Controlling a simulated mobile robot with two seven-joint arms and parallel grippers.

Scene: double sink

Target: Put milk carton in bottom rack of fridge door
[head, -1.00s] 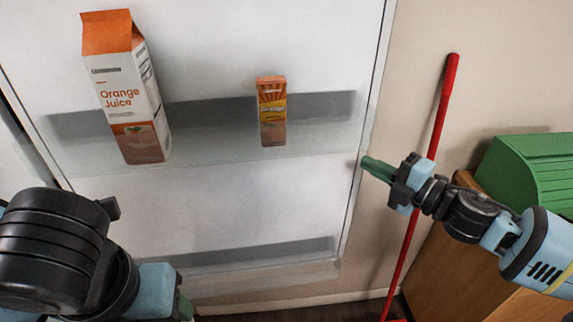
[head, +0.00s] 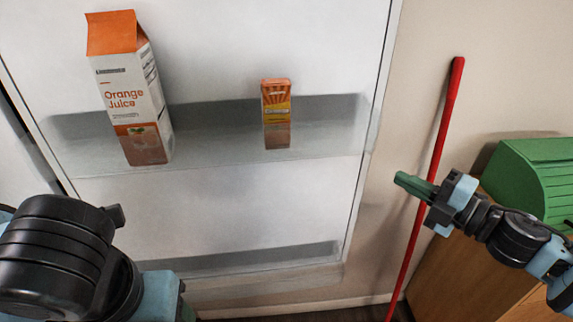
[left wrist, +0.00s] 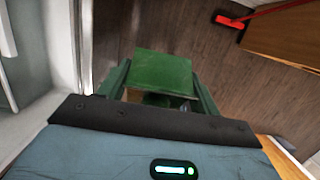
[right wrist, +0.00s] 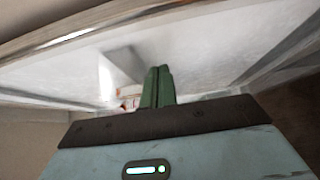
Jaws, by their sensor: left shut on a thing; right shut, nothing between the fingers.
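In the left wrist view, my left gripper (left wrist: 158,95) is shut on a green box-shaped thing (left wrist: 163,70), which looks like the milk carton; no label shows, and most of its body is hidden. In the head view the left arm is at the lower left, and its fingers and load are out of frame. The open fridge door's bottom rack (head: 240,262) is a clear, empty shelf low on the white door (head: 230,210). My right gripper (head: 415,186) is shut and empty, just right of the door's edge; its closed fingers also show in the right wrist view (right wrist: 158,86).
An orange juice carton (head: 135,100) and a small orange box (head: 276,115) stand in the upper door rack (head: 210,145). A red-handled broom (head: 445,110) leans on the wall. A green bin (head: 530,180) sits on a wooden cabinet (head: 450,275) at right.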

